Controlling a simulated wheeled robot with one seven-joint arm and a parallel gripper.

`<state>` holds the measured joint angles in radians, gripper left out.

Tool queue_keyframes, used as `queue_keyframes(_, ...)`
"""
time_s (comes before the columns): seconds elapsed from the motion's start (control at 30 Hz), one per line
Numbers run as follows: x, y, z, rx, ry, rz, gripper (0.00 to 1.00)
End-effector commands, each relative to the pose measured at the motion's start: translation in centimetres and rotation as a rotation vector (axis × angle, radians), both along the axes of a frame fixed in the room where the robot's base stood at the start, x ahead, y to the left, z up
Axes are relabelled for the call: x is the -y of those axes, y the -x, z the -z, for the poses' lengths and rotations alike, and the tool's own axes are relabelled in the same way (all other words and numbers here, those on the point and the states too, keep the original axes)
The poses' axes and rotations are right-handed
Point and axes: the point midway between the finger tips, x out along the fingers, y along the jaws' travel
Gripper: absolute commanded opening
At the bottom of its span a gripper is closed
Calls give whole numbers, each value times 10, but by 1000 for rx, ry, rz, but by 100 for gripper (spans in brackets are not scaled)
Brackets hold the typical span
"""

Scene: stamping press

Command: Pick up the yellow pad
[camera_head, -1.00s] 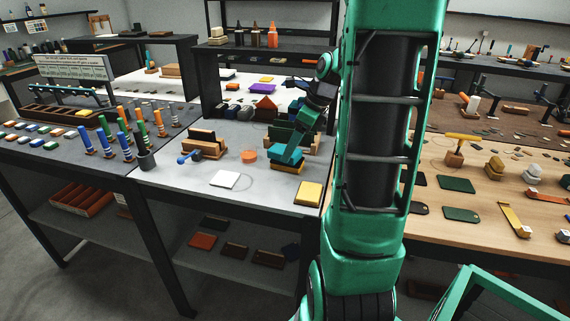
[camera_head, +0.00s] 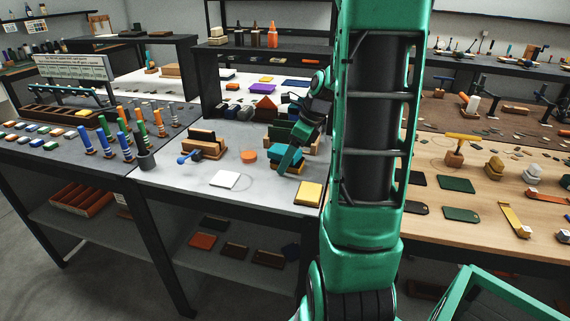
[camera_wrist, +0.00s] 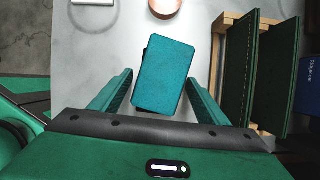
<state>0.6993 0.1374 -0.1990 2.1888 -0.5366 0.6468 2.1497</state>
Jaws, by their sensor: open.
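A yellow pad (camera_head: 308,194) lies flat near the right front corner of the grey table. It does not show in the wrist view. My gripper (camera_head: 287,165) is farther back, at a teal pad (camera_head: 287,154) set on another block. In the wrist view, the teal pad (camera_wrist: 165,75) is between the two fingers of my gripper (camera_wrist: 158,78), with a gap on each side. The fingers are open and hold nothing. A dark edge shows beneath the teal pad.
A wooden rack with green boards (camera_wrist: 272,70) stands just right of the fingers in the wrist view. A round orange piece (camera_head: 248,156) and a white square (camera_head: 225,180) lie left of my gripper. The table's front middle is clear.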

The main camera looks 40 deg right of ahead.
Motion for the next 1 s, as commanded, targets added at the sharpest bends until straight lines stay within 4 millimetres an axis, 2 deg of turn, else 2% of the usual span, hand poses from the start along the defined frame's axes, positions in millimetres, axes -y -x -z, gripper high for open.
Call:
queue_keyframes(0.1,0,0,2,0,0,0,69)
queue_keyframes(0.3,0,0,1,0,0,0,21)
queue_keyframes(0.33,0,0,1,0,0,0,17)
queue_keyframes(0.4,0,0,1,0,0,0,16)
queue_keyframes(0.43,0,0,1,0,0,0,52)
queue_keyframes(0.53,0,0,1,0,0,0,76)
queue_keyframes(0.57,0,0,1,0,0,0,80)
queue_keyframes(0.87,1,0,0,0,1,0,80)
queue_keyframes(1.0,4,4,-13,1,2,1,80)
